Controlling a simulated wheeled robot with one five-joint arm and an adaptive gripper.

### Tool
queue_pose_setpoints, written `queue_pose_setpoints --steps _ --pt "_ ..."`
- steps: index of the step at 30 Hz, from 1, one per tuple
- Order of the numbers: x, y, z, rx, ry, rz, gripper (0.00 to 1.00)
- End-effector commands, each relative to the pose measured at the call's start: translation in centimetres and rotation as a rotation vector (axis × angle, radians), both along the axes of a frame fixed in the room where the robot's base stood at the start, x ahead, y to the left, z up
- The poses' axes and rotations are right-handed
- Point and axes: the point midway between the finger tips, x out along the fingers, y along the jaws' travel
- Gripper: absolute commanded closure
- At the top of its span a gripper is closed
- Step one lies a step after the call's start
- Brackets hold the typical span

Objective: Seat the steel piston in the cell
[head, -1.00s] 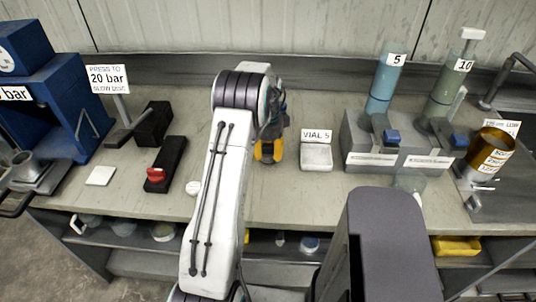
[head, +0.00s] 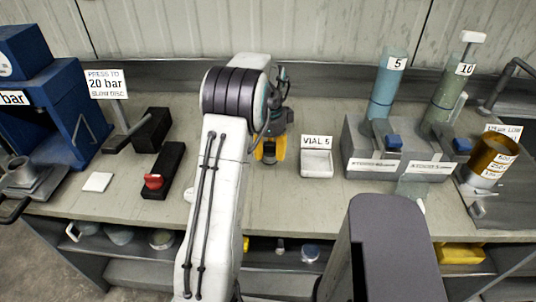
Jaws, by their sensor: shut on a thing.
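My gripper (head: 270,151), with yellow fingers, points down over the middle of the bench, left of the VIAL 5 tray. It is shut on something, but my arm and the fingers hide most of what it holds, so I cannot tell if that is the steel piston. I make out no separate piston on the bench. A grey metal cup (head: 21,172) stands on a square plate at the far left, by the blue press. It may be the cell, but I cannot tell. The gripper is well to the right of it.
The VIAL 5 tray (head: 317,163), a grey rack (head: 360,150) with two tubes and a brown jar (head: 490,155) are right.

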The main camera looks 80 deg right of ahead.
Motion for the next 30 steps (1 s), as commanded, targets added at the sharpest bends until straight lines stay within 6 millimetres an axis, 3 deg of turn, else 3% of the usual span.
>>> queue_pose_setpoints --steps 6,15,30 --pt "-1.2 3.3 2.1 -0.005 0.001 -0.001 0.91" --pt "-2.2 6.7 4.3 -0.004 0.001 -0.001 0.91" --pt "-2.2 8.4 5.1 -0.002 0.000 0.024 0.91"
